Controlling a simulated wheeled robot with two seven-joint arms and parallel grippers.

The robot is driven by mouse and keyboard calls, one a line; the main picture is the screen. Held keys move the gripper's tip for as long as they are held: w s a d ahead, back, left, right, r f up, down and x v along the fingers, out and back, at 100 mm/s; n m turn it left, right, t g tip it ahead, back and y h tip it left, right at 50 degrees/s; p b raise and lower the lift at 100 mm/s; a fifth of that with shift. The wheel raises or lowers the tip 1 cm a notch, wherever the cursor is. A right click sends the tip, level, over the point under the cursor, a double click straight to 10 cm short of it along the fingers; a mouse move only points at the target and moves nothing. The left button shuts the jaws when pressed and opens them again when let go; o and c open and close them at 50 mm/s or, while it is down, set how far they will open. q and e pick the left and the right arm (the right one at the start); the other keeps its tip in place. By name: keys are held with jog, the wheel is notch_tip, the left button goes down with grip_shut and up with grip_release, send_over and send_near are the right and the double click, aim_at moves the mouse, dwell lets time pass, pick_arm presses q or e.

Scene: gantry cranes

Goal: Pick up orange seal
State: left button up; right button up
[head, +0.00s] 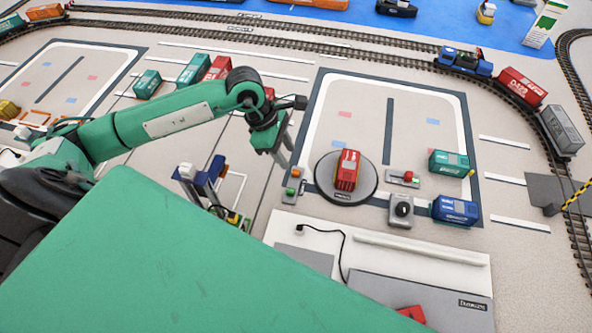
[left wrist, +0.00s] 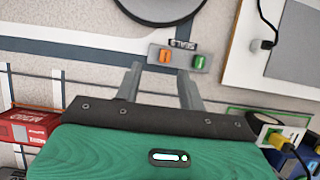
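The small orange seal (head: 295,172) sits on a light grey holder (head: 292,184) beside a green piece (head: 290,192), left of the round turntable. In the left wrist view the orange seal (left wrist: 165,56) is at the left end of the holder, with the green piece (left wrist: 199,61) at its right. My left gripper (head: 285,155) is above and just behind the holder in the head view. Its two fingers (left wrist: 160,70) are apart and empty, pointing toward the holder. My right gripper is not in view.
A red container (head: 347,170) lies on the dark turntable (head: 329,188), right of the holder. A grey box with a black knob (head: 402,210) and a blue container (head: 456,210) stand further right. A blue crane model (head: 205,181) stands to the left.

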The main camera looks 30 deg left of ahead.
aim_at(296, 171)
pick_arm(q)
jog(key=shift+s+d+f, duration=0.15)
jog(key=shift+d+f, duration=0.05)
jog(key=shift+f, duration=0.1)
jog(key=p+x, duration=0.1)
jog(key=x, duration=0.2)
jog(key=shift+s+d+f, duration=0.1)
jog(key=shift+s+d, duration=0.1)
jog(key=shift+d+f, duration=0.15)
jog(key=shift+f, duration=0.35)
grip_shut()
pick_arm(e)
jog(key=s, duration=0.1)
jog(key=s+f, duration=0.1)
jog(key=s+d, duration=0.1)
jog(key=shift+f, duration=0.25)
